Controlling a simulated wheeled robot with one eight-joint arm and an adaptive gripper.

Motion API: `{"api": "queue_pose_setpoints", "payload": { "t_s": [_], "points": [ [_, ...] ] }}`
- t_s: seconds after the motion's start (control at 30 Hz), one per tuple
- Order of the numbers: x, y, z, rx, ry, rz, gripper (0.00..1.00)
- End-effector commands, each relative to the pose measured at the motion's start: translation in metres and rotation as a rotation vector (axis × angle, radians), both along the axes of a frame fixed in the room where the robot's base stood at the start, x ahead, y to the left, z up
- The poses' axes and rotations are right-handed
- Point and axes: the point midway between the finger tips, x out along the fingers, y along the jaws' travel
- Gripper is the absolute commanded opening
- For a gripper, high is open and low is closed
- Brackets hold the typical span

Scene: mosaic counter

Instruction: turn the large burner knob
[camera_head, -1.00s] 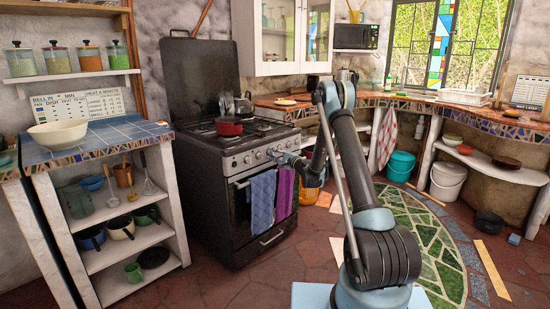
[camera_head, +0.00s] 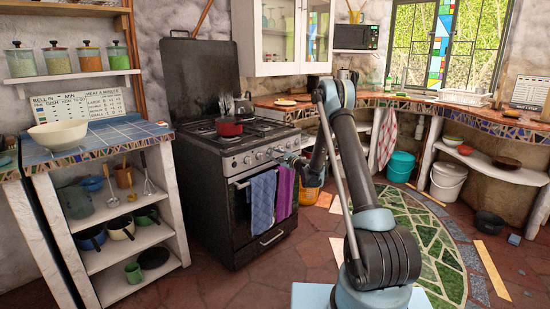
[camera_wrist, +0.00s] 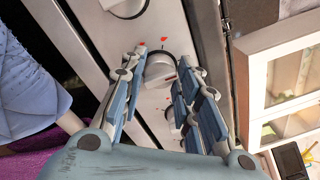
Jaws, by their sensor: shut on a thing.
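The black stove (camera_head: 225,200) stands at the back left of the room, with a row of knobs on its silver front panel. My gripper (camera_head: 275,153) is at the right part of this panel. In the wrist view, my gripper (camera_wrist: 162,60) has a finger on each side of a round silver knob (camera_wrist: 158,73) and is shut on it. A red mark shows on the panel beside the knob. Another knob (camera_wrist: 122,6) lies above it in the wrist view. I cannot tell from the frames which burner the held knob serves.
A red pot (camera_head: 229,126) sits on the stove top. A blue towel (camera_head: 262,198) and a purple towel (camera_head: 285,192) hang on the oven door, below the knobs. A white cabinet (camera_head: 282,38) hangs above. The tiled floor in front of the stove is clear.

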Motion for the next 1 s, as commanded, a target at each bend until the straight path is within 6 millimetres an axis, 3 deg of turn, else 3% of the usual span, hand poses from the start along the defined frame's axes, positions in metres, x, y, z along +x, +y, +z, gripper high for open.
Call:
{"api": "queue_pose_setpoints", "payload": {
  "t_s": [0.13, 0.17, 0.23, 0.67, 1.0],
  "points": [
    [0.000, -0.001, -0.002, -0.004, 0.000, -0.001, 0.06],
    [0.000, -0.001, -0.002, -0.004, 0.000, -0.001, 0.36],
    [0.000, -0.001, -0.002, -0.003, -0.001, -0.001, 0.50],
    [-0.004, -0.004, -0.001, -0.002, -0.001, -0.001, 0.50],
    [-0.040, -0.047, -0.004, -0.001, 0.000, -0.002, 0.50]
  ]
}}
